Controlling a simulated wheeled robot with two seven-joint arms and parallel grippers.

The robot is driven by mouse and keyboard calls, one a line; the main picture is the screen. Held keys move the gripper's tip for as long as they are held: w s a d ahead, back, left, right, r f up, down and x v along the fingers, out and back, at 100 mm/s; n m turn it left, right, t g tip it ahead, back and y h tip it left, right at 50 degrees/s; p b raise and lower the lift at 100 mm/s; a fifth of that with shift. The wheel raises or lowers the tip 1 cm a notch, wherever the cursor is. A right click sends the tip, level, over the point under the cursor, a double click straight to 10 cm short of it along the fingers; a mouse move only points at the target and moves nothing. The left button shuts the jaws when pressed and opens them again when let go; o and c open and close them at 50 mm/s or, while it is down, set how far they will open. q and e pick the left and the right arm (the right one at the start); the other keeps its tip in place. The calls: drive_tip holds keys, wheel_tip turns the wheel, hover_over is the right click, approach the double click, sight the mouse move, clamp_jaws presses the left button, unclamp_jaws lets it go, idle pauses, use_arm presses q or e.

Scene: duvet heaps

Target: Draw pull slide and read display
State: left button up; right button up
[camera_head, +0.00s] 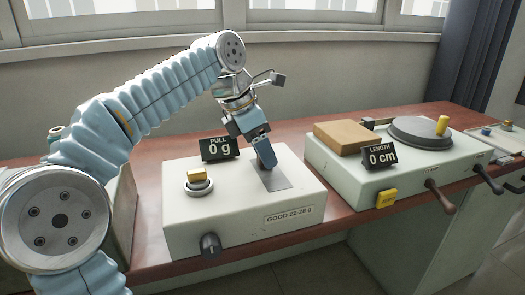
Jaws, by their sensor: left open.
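A pale box-shaped tester (245,225) stands on the reddish-brown table. Its black display (220,149) reads PULL 0 g. A grey plate (275,180) is set into the box top to the right of the display. My left gripper (267,163) is open and points down at the far end of this plate. Its fingers hide what is directly beneath them, and I cannot tell whether they touch it. A yellow block (197,175) sits on a round metal disc at the left of the box top. I cannot make out a separate slide. My right gripper is out of view.
A label (289,215) reads GOOD 22-28 g, and a dark knob (210,245) sticks out in front. To the right, a second pale machine carries a display reading LENGTH 0 cm (380,156), a tan block (344,136), a round dark disc (420,132) and protruding handles.

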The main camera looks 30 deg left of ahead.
use_arm(q)
clamp_jaws()
idle(0.3)
drive_tip(key=s+d, duration=0.1)
drive_tip(key=d, duration=0.1)
drive_tip(key=s+d, duration=0.1)
drive_tip(key=s, duration=0.1)
drive_tip(key=shift+s+d, duration=0.15)
drive_tip(key=shift+d, duration=0.2)
drive_tip(key=shift+s+d, duration=0.1)
drive_tip(key=shift+d, duration=0.1)
unclamp_jaws()
drive_tip(key=shift+r, duration=0.1)
